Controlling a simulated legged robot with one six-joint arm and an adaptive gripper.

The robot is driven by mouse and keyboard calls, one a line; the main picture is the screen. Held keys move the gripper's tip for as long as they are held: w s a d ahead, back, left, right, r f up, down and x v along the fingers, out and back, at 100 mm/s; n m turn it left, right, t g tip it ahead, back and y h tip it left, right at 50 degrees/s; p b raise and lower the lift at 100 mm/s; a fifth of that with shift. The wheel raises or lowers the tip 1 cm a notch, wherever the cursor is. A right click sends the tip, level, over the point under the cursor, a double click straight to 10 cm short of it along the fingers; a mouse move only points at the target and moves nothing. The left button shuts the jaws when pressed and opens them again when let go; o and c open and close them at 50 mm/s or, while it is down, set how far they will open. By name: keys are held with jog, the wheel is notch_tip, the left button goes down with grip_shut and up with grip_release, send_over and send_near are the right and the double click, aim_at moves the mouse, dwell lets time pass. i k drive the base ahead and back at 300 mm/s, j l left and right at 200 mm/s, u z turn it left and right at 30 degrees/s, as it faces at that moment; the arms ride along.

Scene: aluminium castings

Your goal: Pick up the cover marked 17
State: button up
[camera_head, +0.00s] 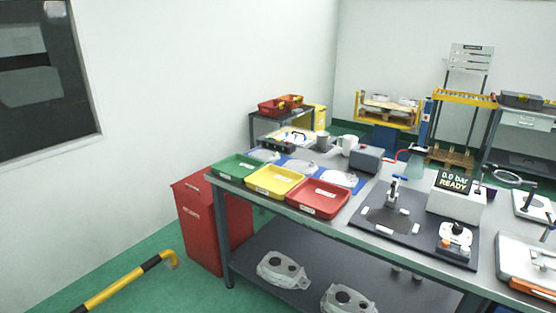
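Several pale grey castings that may be covers lie on blue mats behind the coloured trays on the workbench: a left one (264,155), a middle one (299,166) and a right one (339,178). The trays partly hide them. Two larger castings with dark round holes sit on the lower shelf, one on the left (282,269) and one (347,299) cut by the bottom edge. No number 17 is readable on any of them. My gripper is not in view.
Green (234,177), yellow (266,192) and red (316,212) trays line the workbench's (345,226) front left edge. A test station reading "0.0 bar READY" (454,183) stands right. A red cabinet (192,225) and striped bar (122,284) stand left; green floor shows between them.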

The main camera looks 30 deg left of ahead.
aim_at(269, 155)
jog(key=i+j+u, duration=0.2)
jog(key=i+j, duration=0.15)
jog(key=i+j+u, duration=0.15)
jog(key=i+j, duration=0.15)
jog(key=i+j+u, duration=0.2)
jog(key=i, duration=0.35)
jog(key=i+j+u, duration=0.15)
jog(key=i, duration=0.25)
